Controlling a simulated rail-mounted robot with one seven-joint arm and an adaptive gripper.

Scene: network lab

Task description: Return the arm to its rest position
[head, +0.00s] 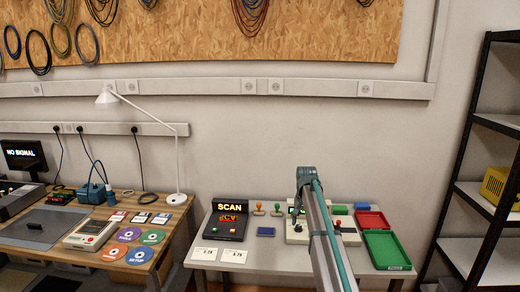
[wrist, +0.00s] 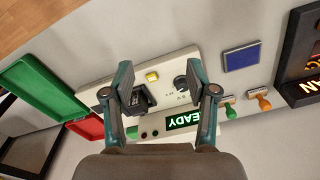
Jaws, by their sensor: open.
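My arm (head: 326,245) reaches forward over the light table on the right in the head view. Its end is in front of a white device there. In the wrist view my gripper (wrist: 160,95) is open, its two fingers apart with nothing between them. I cannot tell the exact gap between fingers and device.
A green tray (head: 388,250) and a red tray (head: 372,221) stand right of the device. A SCAN unit (head: 226,220), stamps (head: 258,207) and a blue pad (head: 266,231) are left. A black shelf rack (head: 480,187) stands far right. A lamp (head: 177,198) stands on the wooden desk.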

